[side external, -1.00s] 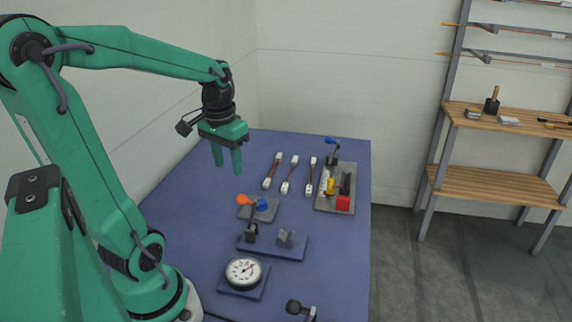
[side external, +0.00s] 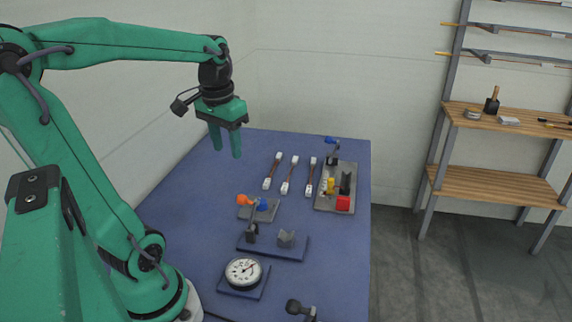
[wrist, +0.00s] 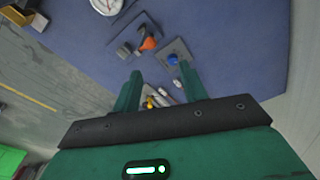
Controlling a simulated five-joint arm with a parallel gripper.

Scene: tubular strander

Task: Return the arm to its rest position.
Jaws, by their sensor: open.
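My gripper (side external: 225,143) is green with two fingers pointing down. It is open and empty, raised above the far left part of the blue table (side external: 190,205). In the wrist view my gripper (wrist: 160,88) shows its two fingers apart, with nothing held between them. The links of my arm reach in from the left of the side view, with the upper link roughly level.
Wooden shelves (side external: 495,120) stand at right.

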